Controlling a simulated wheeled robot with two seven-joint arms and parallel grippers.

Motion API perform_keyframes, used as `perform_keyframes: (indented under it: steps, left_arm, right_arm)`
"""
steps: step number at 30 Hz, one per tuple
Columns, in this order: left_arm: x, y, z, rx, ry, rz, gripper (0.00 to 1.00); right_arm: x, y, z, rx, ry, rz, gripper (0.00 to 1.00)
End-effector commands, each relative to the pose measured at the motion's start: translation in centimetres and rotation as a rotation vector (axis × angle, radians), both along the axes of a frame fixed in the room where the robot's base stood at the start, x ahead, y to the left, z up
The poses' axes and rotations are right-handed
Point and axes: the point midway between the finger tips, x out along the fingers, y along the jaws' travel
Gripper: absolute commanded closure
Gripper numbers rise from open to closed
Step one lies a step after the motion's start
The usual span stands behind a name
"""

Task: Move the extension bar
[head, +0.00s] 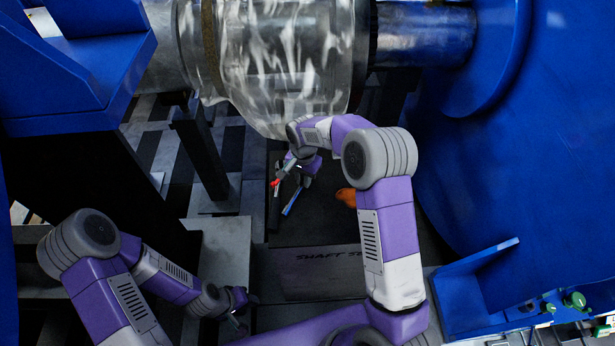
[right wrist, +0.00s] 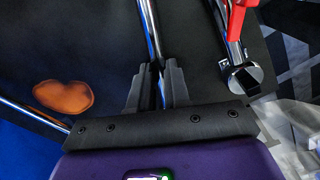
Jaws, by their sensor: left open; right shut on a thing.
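In the head view my right gripper (head: 299,179) reaches down over a dark mat (head: 315,225). In the right wrist view its fingers (right wrist: 158,88) are shut on a slim chrome rod, which looks like the extension bar (right wrist: 149,28). The rod runs away from the fingers to the top edge; its gripped part is partly hidden. In the head view the bar (head: 291,203) shows as a thin bluish-silver strip below the gripper. I cannot tell whether it touches the mat. My left gripper (head: 237,308) is open at the lower left, away from the bar, small and partly hidden.
A red-handled tool (right wrist: 239,22) with a metal head lies beside the bar. An orange rounded object (head: 346,197) lies to the right. A clear-covered shaft (head: 280,60) hangs above, with blue housings (head: 480,150) at the sides. A lettered dark panel (head: 320,275) is nearer me.

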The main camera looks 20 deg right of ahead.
Motion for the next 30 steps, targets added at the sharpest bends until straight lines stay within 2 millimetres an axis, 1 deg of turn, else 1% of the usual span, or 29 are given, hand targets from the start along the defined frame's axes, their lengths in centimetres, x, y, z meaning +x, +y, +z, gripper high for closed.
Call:
perform_keyframes:
  steps: [7, 8, 12, 13, 14, 23, 26, 30]
  left_arm:
    - [0.0, 0.0, 0.0, 0.000, 0.000, 0.000, 0.57]
    - [0.0, 0.0, 0.0, 0.000, 0.000, 0.000, 0.57]
    - [0.0, 0.0, 0.0, 0.000, 0.000, 0.000, 0.57]
    - [0.0, 0.0, 0.0, 0.000, 0.000, 0.000, 0.57]
    - [0.0, 0.0, 0.0, 0.000, 0.000, 0.000, 0.57]
    - [0.0, 0.0, 0.1, 0.000, 0.000, 0.000, 0.57]
    - [0.0, 0.0, 0.6, 0.000, 0.000, 0.000, 0.57]
    - [0.0, 0.0, 1.6, 0.000, 0.000, 0.000, 0.57]
  right_arm:
    - [0.0, 0.2, 0.0, 0.001, -0.001, -0.002, 1.00]
    - [0.0, 0.2, 0.0, 0.001, -0.001, -0.002, 0.82]
    - [0.0, 0.2, 0.0, 0.001, -0.001, -0.002, 0.60]
    - [0.0, 0.2, 0.0, 0.001, -0.001, -0.002, 0.56]
    - [0.0, 0.1, 0.0, 0.001, -0.001, -0.001, 0.54]
    - [0.0, 0.1, 0.3, 0.001, -0.001, -0.001, 0.54]
    - [0.1, 0.2, 1.5, 0.001, -0.002, -0.001, 0.54]
    - [0.1, 0.2, 4.0, 0.001, -0.004, 0.000, 0.54]
